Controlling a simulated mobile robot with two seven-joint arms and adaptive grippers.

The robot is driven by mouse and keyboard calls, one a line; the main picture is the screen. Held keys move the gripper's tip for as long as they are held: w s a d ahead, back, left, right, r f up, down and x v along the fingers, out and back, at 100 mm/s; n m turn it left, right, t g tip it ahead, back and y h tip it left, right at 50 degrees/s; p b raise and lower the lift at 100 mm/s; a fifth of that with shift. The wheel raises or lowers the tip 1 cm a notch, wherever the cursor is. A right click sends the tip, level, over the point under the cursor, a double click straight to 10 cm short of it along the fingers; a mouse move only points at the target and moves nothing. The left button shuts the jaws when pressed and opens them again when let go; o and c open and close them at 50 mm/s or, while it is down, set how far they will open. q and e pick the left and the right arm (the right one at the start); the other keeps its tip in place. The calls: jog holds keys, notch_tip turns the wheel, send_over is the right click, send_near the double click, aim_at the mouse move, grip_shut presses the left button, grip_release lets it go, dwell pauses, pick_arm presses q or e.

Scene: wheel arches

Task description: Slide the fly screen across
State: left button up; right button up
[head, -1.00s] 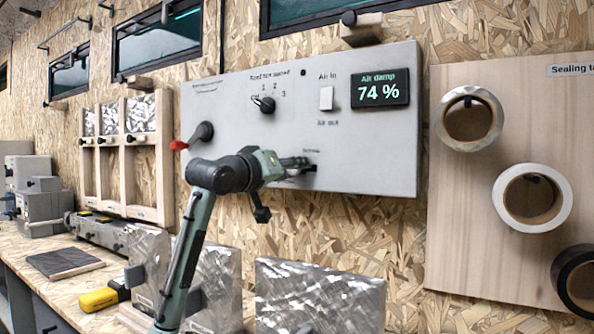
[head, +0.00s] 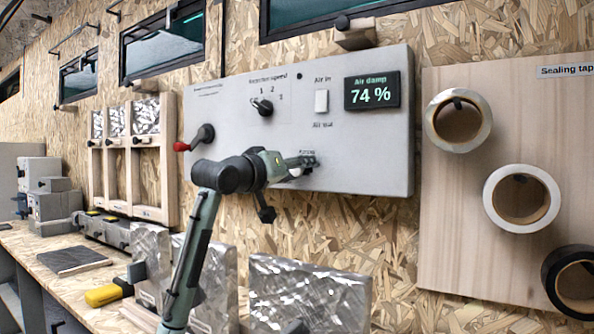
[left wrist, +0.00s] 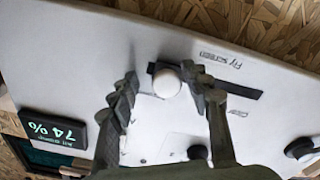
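The fly screen slider is a round white knob (left wrist: 167,83) in a black slot (left wrist: 232,89) beside an upside-down "Fly screen" label in the left wrist view. The knob sits near the slot's left end there. My left gripper (left wrist: 160,74) is open, with one finger on each side of the knob. The right-hand finger is close to it; I cannot tell if it touches. In the head view my left gripper (head: 306,161) is at the lower part of the grey panel (head: 235,110) and hides most of the slot. My right gripper is not in view.
The panel also has a red-tipped lever (head: 202,136), a rotary knob (head: 262,107), a white switch (head: 321,101) and a 74 % display (head: 372,91). Tape rolls (head: 521,197) hang on a board at right. Metal-faced blocks (head: 305,292) stand below.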

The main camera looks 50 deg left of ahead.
pick_arm(q)
jog(key=shift+a, duration=0.1)
jog(key=v, duration=1.2)
dwell(0.4)
